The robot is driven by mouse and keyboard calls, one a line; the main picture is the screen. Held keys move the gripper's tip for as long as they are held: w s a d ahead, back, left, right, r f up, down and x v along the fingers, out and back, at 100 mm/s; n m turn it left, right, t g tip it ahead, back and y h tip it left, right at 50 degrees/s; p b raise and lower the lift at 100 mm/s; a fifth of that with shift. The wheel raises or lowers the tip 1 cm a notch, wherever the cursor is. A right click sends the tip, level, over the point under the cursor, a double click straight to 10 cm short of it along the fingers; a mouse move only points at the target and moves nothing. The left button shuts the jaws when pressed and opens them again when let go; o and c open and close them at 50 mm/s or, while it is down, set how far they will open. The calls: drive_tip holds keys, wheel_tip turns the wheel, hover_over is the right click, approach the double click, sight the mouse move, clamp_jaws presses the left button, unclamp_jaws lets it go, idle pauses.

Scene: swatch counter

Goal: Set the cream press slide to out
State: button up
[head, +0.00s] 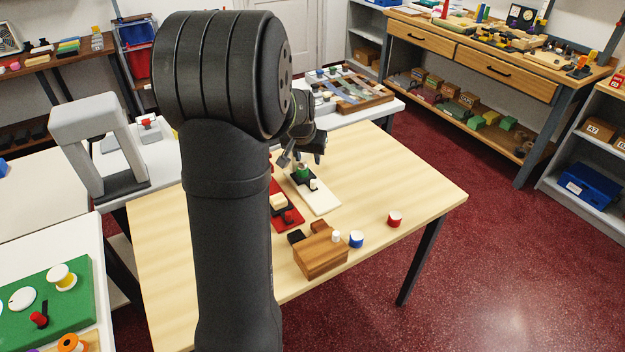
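A cream board (325,203) lies on the light wooden table, with a dark block (297,178), a green piece (304,171) and a small white knob (314,184) on its far half. This looks like the cream press. The white knob sits on the near side of the dark block. My gripper (301,159) is above the far end of the cream board, pointing down, with its fingers apart and nothing seen between them. It is over the green piece, apart from the white knob as far as I can tell. My arm covers much of the table's left part.
A red board (290,225) with a cream block (278,201) and red knob (288,216) lies just left, partly hidden by my arm. A wooden block (321,256), a blue-and-white spool (356,239) and a red one (394,219) stand nearer. The table's right side is clear.

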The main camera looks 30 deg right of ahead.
sight(313, 181)
drive_tip(key=x, duration=1.4)
drive_tip(key=shift+w+d+f, duration=0.1)
drive_tip(key=shift+d+f, duration=0.05)
drive_tip(key=shift+f, duration=0.2)
